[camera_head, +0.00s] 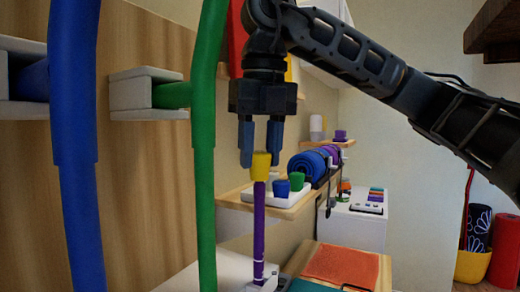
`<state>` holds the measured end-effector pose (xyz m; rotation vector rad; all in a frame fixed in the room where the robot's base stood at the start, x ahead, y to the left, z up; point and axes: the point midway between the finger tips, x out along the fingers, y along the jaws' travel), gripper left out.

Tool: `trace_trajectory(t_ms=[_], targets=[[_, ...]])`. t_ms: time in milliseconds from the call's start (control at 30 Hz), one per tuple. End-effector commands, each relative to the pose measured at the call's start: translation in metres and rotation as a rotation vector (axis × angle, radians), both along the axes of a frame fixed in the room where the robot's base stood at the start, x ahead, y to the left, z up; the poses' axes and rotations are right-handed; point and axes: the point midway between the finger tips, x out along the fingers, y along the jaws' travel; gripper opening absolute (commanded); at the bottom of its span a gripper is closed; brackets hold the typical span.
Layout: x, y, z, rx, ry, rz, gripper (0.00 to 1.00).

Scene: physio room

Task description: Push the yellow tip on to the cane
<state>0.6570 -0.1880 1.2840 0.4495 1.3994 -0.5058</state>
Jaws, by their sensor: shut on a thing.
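The bottom of the tip meets the top of the cane in the picture. I cannot tell how far the cane's end is inside it.
A blue tip (281,188) and a green tip (297,181) stand on a white tray (283,201) on the wooden shelf behind. Blue (75,150) and green (206,130) hanging tubes stand close at left. An orange cloth (340,265) lies at lower right.

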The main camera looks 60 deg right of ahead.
Motion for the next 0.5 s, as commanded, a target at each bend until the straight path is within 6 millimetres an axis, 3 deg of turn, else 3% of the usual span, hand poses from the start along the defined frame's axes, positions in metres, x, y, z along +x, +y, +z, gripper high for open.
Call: trace_trajectory(t_ms=[500], targets=[[-0.0001, 0.0000, -0.0104, -0.001, 0.001, 0.000, 0.01]])
